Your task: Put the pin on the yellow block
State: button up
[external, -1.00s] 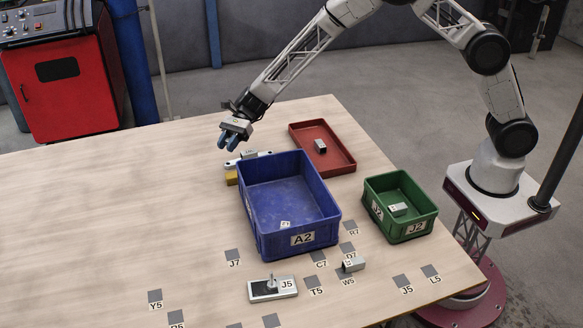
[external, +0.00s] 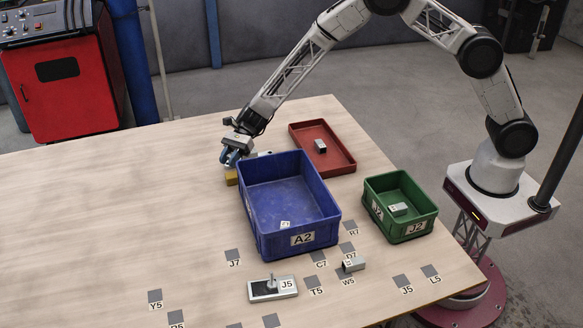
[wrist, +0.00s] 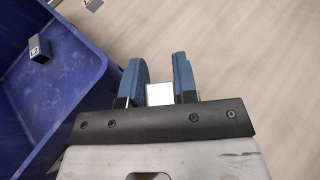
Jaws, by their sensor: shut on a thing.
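The yellow block (external: 231,178) is at the far side of the table, left of the blue bin, mostly hidden by my gripper. A pale metal part (external: 264,153) shows beside it, behind the bin's corner. My gripper (external: 231,160) is low over the block. In the wrist view my gripper (wrist: 160,72) has its blue fingers closed on a pale, square-faced metal piece (wrist: 160,94). I cannot tell whether this piece is the pin.
The blue bin (external: 303,240) is close beside my gripper and holds a small labelled part (wrist: 40,48). A red tray (external: 340,163) and a green bin (external: 407,229), each with a metal part inside, are to the right. A bracket (external: 354,264) lies in front. The table's left is clear.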

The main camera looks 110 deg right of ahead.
jog(key=shift+f, duration=1.85)
jog(key=shift+f, duration=0.1)
jog(key=o, duration=0.7)
jog(key=v, duration=1.2)
